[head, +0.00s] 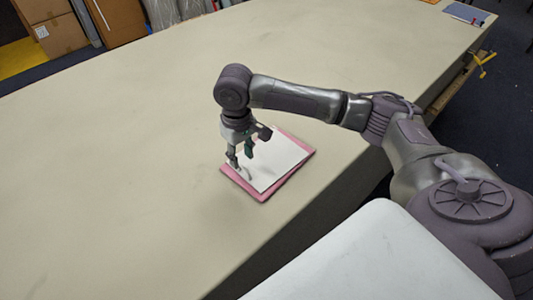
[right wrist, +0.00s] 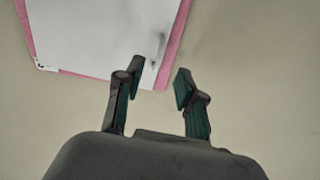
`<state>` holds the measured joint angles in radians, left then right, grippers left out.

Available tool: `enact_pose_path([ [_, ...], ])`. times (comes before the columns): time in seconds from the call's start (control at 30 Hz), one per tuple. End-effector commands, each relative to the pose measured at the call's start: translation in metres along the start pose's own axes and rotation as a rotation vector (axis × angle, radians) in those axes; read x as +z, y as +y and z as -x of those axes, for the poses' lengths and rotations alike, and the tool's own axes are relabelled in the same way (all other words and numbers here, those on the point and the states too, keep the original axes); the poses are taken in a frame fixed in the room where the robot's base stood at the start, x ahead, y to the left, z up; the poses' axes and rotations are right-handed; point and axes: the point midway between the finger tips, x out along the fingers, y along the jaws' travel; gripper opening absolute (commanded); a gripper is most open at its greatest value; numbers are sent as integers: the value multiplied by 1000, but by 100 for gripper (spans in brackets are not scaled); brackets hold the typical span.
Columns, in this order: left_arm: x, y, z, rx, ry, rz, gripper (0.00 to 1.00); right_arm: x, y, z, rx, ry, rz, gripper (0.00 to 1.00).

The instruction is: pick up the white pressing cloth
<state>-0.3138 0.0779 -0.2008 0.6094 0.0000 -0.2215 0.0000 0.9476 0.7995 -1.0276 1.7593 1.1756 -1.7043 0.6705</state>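The white pressing cloth (head: 279,164) lies flat on a pink folded piece (head: 297,172) on the table; pink shows along its edges. In the right wrist view the cloth (right wrist: 95,32) fills the upper left, with a pink border. My right gripper (head: 240,160) points down over the cloth's left part in the head view. In the right wrist view its two fingers (right wrist: 158,78) are apart with nothing between them, near a corner of the cloth. A dark shadow falls on the cloth there. I cannot tell whether the fingertips touch it. My left gripper is not in view.
The long beige table (head: 110,165) is clear around the cloth, with wide free room to the left. Its front edge runs just right of the pink piece. Cardboard boxes (head: 60,32) stand on the floor beyond the far edge.

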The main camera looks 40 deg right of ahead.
Motion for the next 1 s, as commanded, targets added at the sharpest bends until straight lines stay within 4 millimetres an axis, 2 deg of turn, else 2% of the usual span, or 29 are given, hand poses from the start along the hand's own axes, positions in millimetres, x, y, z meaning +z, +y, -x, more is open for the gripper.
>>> enact_pose_path([
  [0.17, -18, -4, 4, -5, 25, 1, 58, 1, 1, -11, 1, -1, 0, 38],
  [0.3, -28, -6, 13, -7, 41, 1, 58, 2, 3, -32, 2, -3, 1, 38],
  [0.5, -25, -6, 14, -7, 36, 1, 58, 2, 3, -55, 1, 1, 1, 38],
  [0.73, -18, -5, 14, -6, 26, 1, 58, 2, 3, -57, 1, 3, 2, 38],
  [0.77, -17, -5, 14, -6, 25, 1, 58, 2, 3, -57, 1, 2, 2, 37],
  [0.9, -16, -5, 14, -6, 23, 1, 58, 2, 3, -57, 1, 2, 2, 13],
  [1.0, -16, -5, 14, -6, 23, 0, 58, 2, 3, -57, 0, 2, 2, 0],
])
